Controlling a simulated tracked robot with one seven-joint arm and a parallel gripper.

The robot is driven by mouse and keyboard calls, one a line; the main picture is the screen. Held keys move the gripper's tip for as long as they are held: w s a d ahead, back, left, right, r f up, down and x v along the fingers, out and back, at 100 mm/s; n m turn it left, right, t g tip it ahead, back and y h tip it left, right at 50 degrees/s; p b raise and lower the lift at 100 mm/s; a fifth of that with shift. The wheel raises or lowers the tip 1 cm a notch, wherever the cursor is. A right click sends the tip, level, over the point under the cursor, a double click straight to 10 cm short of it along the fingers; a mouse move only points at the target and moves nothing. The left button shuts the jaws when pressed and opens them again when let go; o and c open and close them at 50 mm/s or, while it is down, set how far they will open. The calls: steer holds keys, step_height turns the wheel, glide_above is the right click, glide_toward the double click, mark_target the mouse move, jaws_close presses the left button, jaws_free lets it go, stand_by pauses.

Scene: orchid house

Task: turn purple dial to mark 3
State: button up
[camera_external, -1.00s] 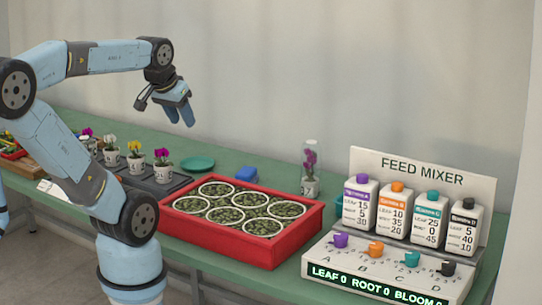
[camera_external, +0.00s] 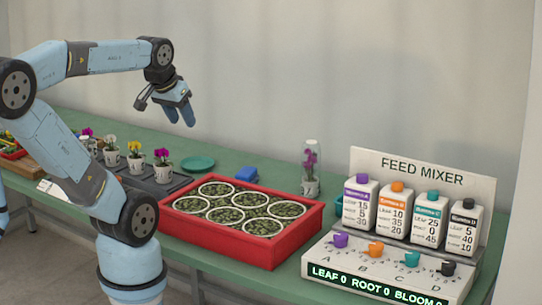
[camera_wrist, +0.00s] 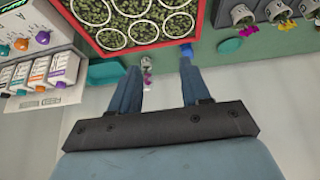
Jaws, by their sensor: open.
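The purple dial (camera_external: 340,240) is the leftmost of several dials on the sloped front of the feed mixer (camera_external: 320,255), above the letter A. It also shows in the wrist view (camera_wrist: 43,38), at the upper left. The marks around it are too small to read. The mixer's display (camera_external: 375,286) reads LEAF 0, ROOT 0, BLOOM 0. My gripper (camera_external: 184,122) hangs high above the back of the table, far left of the mixer. In the wrist view its two fingers (camera_wrist: 158,85) are apart with nothing between them.
Orange (camera_external: 376,249), teal (camera_external: 412,258) and black (camera_external: 448,268) dials sit right of the purple one. Several bottles (camera_external: 360,205) stand behind them. A red crate (camera_external: 230,247) of pots lies left of the mixer. A glass-covered orchid (camera_external: 310,170) stands behind the crate.

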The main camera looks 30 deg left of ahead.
steer(key=shift+o, duration=0.8)
steer(key=shift+w+d, duration=0.15)
steer(key=shift+o, duration=0.9)
steer(key=w+d+f+m+g+y, duration=0.1)
steer(key=w+d+f+m+y, duration=0.1)
steer(key=w+d+m, duration=0.4)
steer(key=d+m, duration=0.2)
steer(key=m, duration=0.2)
steer(key=shift+w+f, duration=0.25)
steer(key=shift+w, duration=0.05)
steer(key=m+h, duration=0.2)
steer(key=m, duration=2.4)
glide_toward(341, 235)
steer(key=x, duration=0.8)
steer(key=shift+f, duration=0.1)
steer(key=shift+c, duration=0.2)
steer(key=c, duration=1)
